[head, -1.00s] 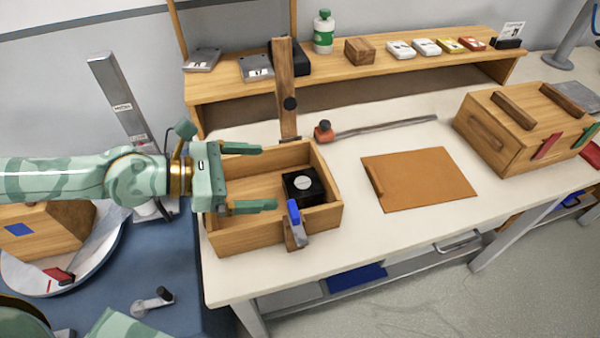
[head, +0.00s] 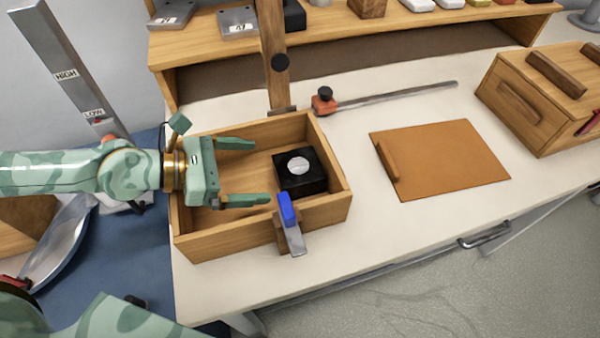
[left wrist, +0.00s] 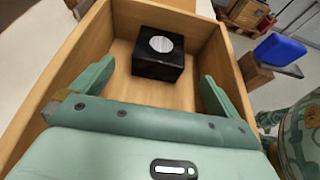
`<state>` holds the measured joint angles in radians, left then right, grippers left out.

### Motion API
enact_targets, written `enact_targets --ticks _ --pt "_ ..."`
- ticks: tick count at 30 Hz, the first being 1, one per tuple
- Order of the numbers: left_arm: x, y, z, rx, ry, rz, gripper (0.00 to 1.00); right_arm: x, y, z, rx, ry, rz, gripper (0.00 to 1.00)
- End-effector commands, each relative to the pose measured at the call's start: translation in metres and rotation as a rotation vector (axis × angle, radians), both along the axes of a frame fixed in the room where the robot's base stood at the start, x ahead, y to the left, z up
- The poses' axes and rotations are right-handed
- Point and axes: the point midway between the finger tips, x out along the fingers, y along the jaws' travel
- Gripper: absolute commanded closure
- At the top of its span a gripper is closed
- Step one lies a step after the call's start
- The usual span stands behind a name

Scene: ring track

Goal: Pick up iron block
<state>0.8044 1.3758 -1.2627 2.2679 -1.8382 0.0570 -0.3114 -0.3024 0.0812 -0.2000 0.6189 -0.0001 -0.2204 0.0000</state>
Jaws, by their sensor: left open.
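The iron block, a black block with a round silver disc on top (head: 301,172), sits inside an open wooden box (head: 250,236) on the bench, towards the box's right side. It also shows in the left wrist view (left wrist: 159,55), ahead of and between the fingers. My left gripper (head: 243,172) is open and empty over the left part of the box, its fingers pointing right towards the block, apart from it. In the left wrist view the gripper (left wrist: 154,88) has its fingers spread wider than the block. My right gripper is not in view.
A blue-tipped metal clamp (head: 288,215) stands at the box's front wall. An upright wooden post (head: 274,60) rises behind the box. A brown board (head: 440,160) lies to the right, and a lidded wooden chest (head: 540,95) stands beyond it. Bench surface between box and board is clear.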

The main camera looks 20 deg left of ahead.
Motion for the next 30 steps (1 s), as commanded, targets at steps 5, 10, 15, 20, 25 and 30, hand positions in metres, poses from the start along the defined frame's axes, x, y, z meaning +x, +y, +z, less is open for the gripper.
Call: enact_targets --ticks 5,10,15,20,25,30 --pt "0.008 -0.013 0.002 -0.002 -0.003 -0.002 0.0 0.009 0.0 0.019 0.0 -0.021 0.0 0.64" --pt "0.015 -0.022 -0.005 -0.003 -0.005 -0.001 0.0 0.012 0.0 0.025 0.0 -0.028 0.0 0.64" --pt "0.031 -0.045 -0.014 -0.003 -0.004 -0.002 0.0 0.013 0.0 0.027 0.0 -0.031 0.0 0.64" --pt "0.039 -0.056 -0.022 -0.002 -0.002 0.0 0.0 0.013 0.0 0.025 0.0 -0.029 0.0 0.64" --pt "0.04 -0.057 -0.023 0.0 -0.002 0.001 0.0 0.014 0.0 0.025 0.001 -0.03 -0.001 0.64" --pt "0.04 -0.057 -0.022 0.0 -0.002 0.001 0.33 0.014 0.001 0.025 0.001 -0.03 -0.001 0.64"
